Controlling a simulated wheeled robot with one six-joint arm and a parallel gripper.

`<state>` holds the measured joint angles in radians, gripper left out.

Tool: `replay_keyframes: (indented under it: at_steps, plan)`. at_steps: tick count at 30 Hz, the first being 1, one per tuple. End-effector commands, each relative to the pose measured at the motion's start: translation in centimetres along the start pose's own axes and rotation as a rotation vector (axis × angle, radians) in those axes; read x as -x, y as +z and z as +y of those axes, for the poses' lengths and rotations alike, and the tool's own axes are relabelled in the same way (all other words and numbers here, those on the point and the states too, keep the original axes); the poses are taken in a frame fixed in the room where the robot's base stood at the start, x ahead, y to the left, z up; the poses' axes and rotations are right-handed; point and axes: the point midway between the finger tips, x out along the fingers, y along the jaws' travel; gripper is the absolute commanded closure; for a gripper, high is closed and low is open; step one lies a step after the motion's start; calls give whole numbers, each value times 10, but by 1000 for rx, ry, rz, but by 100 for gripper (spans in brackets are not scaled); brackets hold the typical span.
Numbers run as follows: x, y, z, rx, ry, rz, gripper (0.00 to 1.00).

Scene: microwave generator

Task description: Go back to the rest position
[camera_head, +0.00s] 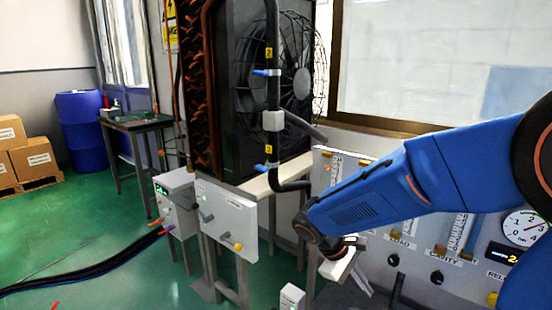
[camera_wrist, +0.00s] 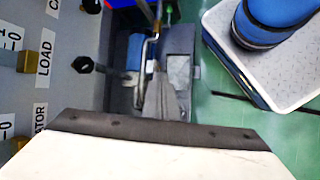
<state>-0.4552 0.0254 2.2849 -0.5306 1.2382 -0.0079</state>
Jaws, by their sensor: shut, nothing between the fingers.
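My blue arm reaches in from the right in the head view and bends down in front of the grey control panel (camera_head: 430,255). My gripper (camera_head: 360,281) hangs at the arm's end, low and close to the panel's left part, partly hidden by the wrist. It is shut and holds nothing. In the wrist view the pale gripper body with its dark edge fills the bottom. The panel (camera_wrist: 62,85) stands along the left there, with its black knobs and labels apart from the gripper.
A white switch box (camera_head: 228,215) and a smaller box (camera_head: 177,200) stand left of the arm. A large fan (camera_head: 290,75) and a dark vertical pipe (camera_head: 273,100) are behind. Black cables (camera_head: 85,275) cross the green floor. Cartons (camera_head: 33,158) and a blue barrel (camera_head: 80,125) stand far left.

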Motion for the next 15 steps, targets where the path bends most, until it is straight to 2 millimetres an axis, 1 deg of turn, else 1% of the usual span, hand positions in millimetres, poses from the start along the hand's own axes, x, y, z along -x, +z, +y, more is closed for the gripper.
replay_keyframes:
  at_steps: [1, 3, 9, 15]
  plan:
    - [2, 12, 2, -35, -22, 25, 100]
    - [3, 26, 2, -80, -54, 58, 100]
    - [7, 64, 0, -210, -136, 153, 100]
    - [12, 98, -6, -341, -210, 255, 100]
